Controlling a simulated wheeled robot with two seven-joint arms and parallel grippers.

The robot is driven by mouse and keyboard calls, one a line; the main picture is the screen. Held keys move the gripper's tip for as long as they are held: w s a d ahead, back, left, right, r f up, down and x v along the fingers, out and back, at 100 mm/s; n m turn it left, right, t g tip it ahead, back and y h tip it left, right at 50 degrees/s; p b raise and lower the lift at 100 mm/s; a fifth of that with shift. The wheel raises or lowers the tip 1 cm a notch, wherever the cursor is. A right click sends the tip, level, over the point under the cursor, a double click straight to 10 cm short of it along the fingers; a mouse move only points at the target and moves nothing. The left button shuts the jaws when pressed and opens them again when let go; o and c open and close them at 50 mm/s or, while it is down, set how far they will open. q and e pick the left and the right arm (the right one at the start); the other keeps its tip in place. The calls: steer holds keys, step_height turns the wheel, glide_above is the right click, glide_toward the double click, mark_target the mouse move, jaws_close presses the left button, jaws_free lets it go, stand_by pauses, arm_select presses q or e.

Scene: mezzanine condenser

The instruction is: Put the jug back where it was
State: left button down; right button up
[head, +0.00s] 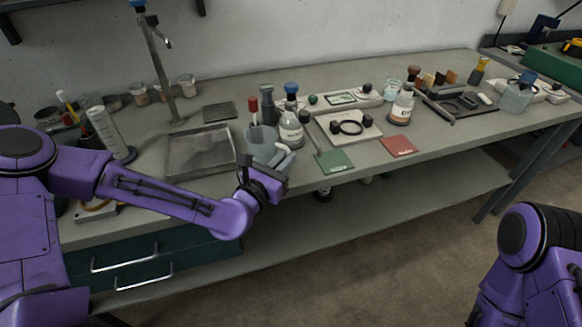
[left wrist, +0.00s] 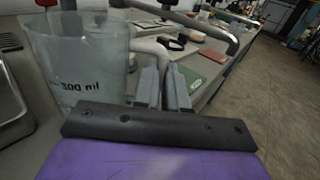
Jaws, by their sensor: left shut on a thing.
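The jug (head: 262,147) is a translucent grey beaker-like vessel, upright just right of the sink, near the bench's front edge. In the left wrist view the jug (left wrist: 85,60) fills the upper left, with a "300 ml" mark on its wall. My left gripper (head: 283,163) is at the jug's right front side. In the left wrist view its two fingers (left wrist: 163,88) are shut on the jug's pale handle (left wrist: 150,47). I cannot tell whether the jug's base touches the bench. Only part of my right arm shows at lower right; its gripper is out of view.
The sink (head: 203,150) lies left of the jug. Bottles, including a blue-capped one (head: 291,125), stand close behind and right. A green mat (head: 335,161) and a red mat (head: 398,146) lie at the front edge, bare. A tap (head: 160,70) rises behind the sink.

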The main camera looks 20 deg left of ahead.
arm_select(q)
steer(key=shift+w+f, duration=0.3)
steer(key=shift+f, duration=0.35)
steer(key=shift+s+r, duration=0.35)
steer(key=shift+s, duration=0.15)
steer(key=shift+f, duration=0.25)
steer(key=c, duration=1.2)
jaws_free()
steer(key=shift+w, duration=0.25)
arm_select(e)
steer(key=shift+f, duration=0.45)
arm_select(q)
steer(key=shift+s+r, duration=0.1)
steer(key=shift+s, duration=0.05)
arm_select(e)
steer(key=shift+s, duration=0.1)
